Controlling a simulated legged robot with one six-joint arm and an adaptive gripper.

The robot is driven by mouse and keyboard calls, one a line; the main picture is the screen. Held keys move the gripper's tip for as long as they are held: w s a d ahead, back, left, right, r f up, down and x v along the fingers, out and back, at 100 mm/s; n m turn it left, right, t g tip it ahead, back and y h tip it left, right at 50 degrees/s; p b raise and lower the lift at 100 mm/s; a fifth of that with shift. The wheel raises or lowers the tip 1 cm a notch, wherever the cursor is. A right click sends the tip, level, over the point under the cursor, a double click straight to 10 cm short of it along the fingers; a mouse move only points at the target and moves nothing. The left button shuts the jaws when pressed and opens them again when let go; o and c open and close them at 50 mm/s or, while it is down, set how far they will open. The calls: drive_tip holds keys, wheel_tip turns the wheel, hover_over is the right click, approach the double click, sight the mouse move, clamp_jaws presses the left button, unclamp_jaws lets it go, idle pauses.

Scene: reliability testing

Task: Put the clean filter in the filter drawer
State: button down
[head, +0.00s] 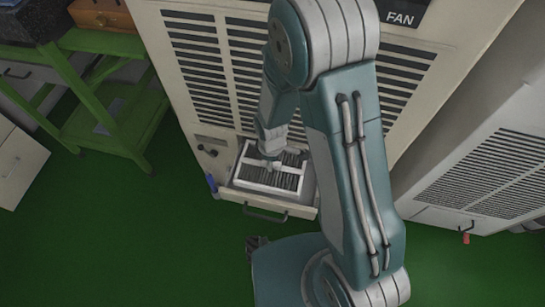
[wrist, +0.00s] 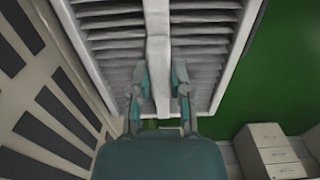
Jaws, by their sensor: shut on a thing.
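The filter (head: 258,178) has a white frame and dark-grey pleats. In the head view it appears over or inside the open filter drawer (head: 290,208) at the foot of the fan cabinet; whether it rests on the bottom I cannot tell. My gripper (head: 271,160) points down at the filter's middle. In the wrist view the filter (wrist: 210,55) fills the upper middle, with its pale centre bar between the two fingertips of my gripper (wrist: 160,85), which is shut on that bar. My arm hides part of the cabinet.
The cabinet (head: 205,60) with dark vents stands behind the drawer. Another vented cabinet (head: 480,170) is at the right. A green bench (head: 110,120) stands at the left. A blue-handled item (head: 212,184) is beside the drawer. The green floor (head: 120,240) in front is clear.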

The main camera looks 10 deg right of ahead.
drive_tip(key=shift+d+f, duration=0.3)
drive_tip(key=shift+f, duration=0.3)
drive_tip(key=shift+d+f, duration=0.3)
drive_tip(key=shift+f, duration=0.85)
drive_tip(key=shift+a+f, duration=0.2)
drive_tip(key=shift+f, duration=0.25)
drive_tip(key=shift+a+f, duration=0.2)
drive_tip(key=shift+f, duration=0.25)
drive_tip(key=shift+d+f, duration=0.25)
drive_tip(key=shift+f, duration=0.6)
drive_tip(key=shift+a, duration=0.15)
drive_tip(key=shift+c, duration=2.4)
unclamp_jaws()
